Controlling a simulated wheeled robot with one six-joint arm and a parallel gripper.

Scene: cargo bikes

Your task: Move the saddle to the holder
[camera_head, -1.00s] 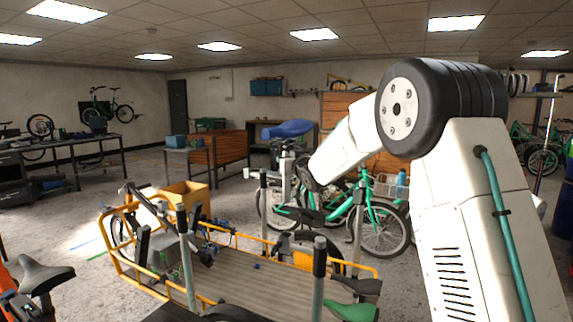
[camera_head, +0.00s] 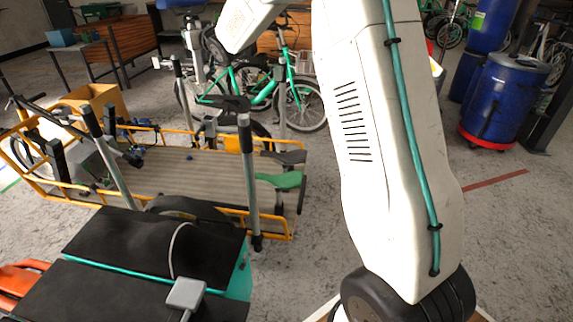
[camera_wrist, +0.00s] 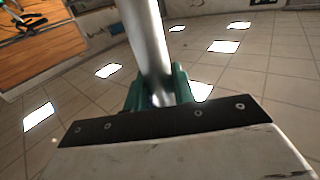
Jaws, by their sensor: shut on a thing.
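In the wrist view my gripper (camera_wrist: 160,97) is shut on a straight silver post (camera_wrist: 148,40), which runs up out of the frame between its green fingers. No saddle shows there. In the head view the end of my arm is beyond the cargo bike, partly hidden by its own links. A blue, saddle-like shape (camera_head: 180,3) is cut off at the top edge; I cannot tell whether it joins the held post. A dark, saddle-like shape (camera_head: 222,103) shows above the cargo bike (camera_head: 150,170). I cannot single out the holder.
Several grey uprights with black tops, one near the front (camera_head: 249,180), stand around the cargo bike. A green bicycle (camera_head: 262,88) stands behind it. Blue barrels (camera_head: 500,95) stand at the right. The concrete floor right of my arm is open.

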